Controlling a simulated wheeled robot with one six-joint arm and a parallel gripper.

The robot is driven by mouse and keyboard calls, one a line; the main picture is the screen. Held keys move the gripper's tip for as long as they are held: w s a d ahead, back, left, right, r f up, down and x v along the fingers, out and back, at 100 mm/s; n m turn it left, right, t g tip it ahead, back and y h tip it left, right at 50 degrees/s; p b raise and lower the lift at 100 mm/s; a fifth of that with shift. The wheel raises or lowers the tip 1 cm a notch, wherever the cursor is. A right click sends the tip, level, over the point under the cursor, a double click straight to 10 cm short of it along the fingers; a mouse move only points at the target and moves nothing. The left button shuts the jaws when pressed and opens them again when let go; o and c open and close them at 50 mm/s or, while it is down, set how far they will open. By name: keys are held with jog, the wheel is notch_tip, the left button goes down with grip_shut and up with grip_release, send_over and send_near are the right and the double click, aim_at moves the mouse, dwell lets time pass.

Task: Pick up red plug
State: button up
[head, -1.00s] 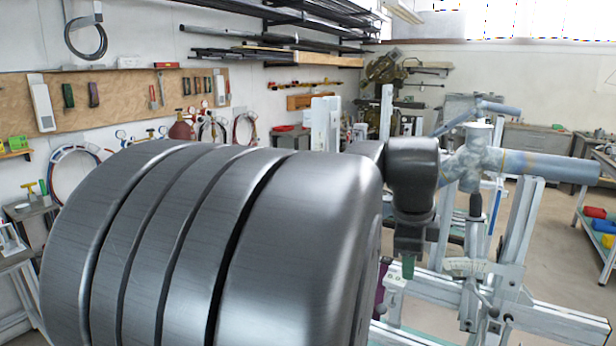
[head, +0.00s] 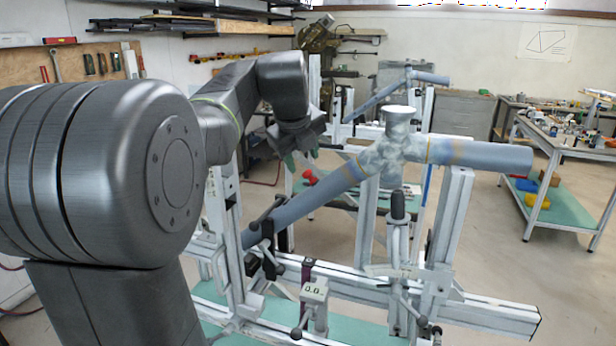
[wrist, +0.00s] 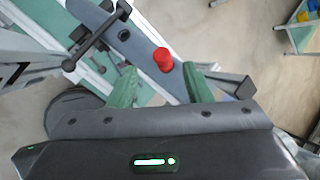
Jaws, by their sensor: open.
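The red plug (wrist: 163,59) shows in the wrist view as a short red cylinder at the side of a blue-grey tube (wrist: 137,45). It appears just beyond my gripper (wrist: 160,83), roughly between the two green fingertips. The fingers are apart, with nothing held between them. A small red item (head: 310,177) shows just below the fingers there. I cannot tell if it is the plug.
A white frame jig (head: 450,240) with clamps holds the tube and its pale joint (head: 395,150).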

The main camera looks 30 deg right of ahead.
aim_at(307, 174)
jog(key=shift+p+x, duration=0.7)
jog(key=shift+x, duration=2.75)
jog(key=shift+s+d, duration=0.1)
grip_shut()
